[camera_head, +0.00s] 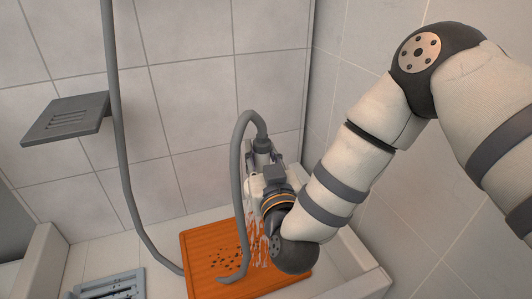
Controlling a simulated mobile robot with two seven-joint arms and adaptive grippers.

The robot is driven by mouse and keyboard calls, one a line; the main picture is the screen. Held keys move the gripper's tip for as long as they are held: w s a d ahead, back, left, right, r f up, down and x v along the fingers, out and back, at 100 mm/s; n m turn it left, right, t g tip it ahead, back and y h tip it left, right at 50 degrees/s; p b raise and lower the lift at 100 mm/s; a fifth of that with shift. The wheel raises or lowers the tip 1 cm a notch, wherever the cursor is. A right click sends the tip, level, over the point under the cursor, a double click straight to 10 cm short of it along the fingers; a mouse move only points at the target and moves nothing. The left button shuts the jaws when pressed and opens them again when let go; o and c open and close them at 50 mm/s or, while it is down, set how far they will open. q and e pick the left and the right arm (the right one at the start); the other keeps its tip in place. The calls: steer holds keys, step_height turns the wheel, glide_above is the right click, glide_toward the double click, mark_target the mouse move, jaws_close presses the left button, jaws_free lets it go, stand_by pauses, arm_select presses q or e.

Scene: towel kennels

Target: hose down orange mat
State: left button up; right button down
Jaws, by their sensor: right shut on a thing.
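The ribbed orange mat (205,284) lies flat in the white-walled basin at the bottom middle. A patch of dark specks (222,258) lies on its middle. My right gripper (262,162) is above the mat, shut on the head end of the grey hose (239,190). Thin pale streams of water (257,245) fall from there onto the mat, just right of the specks. The hose head is mostly hidden by the gripper, and my right forearm covers the mat's right part. My left gripper is not in view.
The hose also hangs down the left side (118,150) and runs onto the mat's edge. A grey slotted shelf (65,120) juts from the tiled wall. A grey slotted piece (110,284) lies at the bottom left. The basin has raised white rims (365,284).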

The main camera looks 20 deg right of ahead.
steer(key=a, duration=1.4)
steer(key=shift+s+p, duration=0.25)
steer(key=shift+p, duration=0.2)
stand_by(0.8)
stand_by(0.9)
